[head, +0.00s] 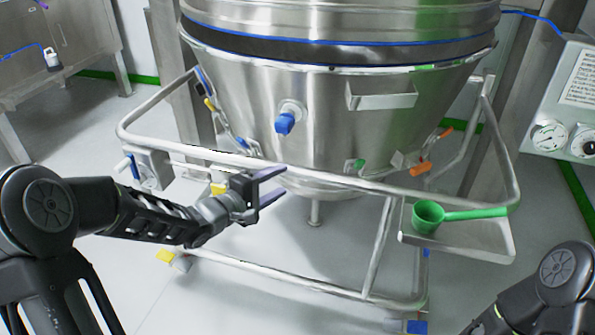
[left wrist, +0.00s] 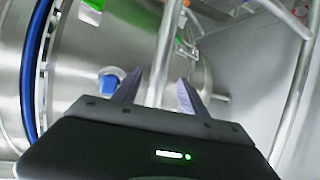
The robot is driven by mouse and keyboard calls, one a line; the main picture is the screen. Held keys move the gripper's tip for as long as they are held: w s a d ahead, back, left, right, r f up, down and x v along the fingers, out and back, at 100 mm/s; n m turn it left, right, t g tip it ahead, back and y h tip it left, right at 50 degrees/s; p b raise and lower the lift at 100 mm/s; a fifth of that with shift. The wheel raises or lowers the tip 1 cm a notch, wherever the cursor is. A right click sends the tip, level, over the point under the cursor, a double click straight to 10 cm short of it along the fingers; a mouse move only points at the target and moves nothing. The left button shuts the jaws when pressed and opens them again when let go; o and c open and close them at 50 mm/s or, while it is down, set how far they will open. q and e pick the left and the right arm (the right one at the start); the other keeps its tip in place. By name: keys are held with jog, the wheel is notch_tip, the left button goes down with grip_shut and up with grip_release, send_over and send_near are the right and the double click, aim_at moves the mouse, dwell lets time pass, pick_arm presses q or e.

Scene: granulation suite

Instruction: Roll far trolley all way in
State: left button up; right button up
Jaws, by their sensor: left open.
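The trolley (head: 385,187) is a tubular steel frame with a curved push rail around a large conical steel bowl (head: 330,105). My left gripper (head: 284,184) is open at the near rail, left of the middle. In the left wrist view the rail (left wrist: 163,60) runs between the two open fingers (left wrist: 155,95); I cannot tell whether they touch it. The bowl has a blue-capped port (head: 285,122), which also shows in the left wrist view (left wrist: 110,80). My right arm shows at the lower right, but its gripper is out of view.
A green scoop (head: 428,216) lies on a steel side shelf (head: 480,240) at the trolley's right. A gauge panel (head: 565,105) stands at the right. A steel cabinet (head: 65,35) is at the back left. Floor at the left is clear.

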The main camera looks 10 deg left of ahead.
aim_at(292, 175)
pick_arm(q)
jog(key=b+x, duration=0.2)
jog(key=x, duration=0.4)
jog(key=shift+w+d+f, duration=0.15)
jog(key=shift+w, duration=0.1)
jog(key=shift+w+d, duration=0.2)
jog(key=shift+w, duration=0.3)
grip_shut()
dwell(0.8)
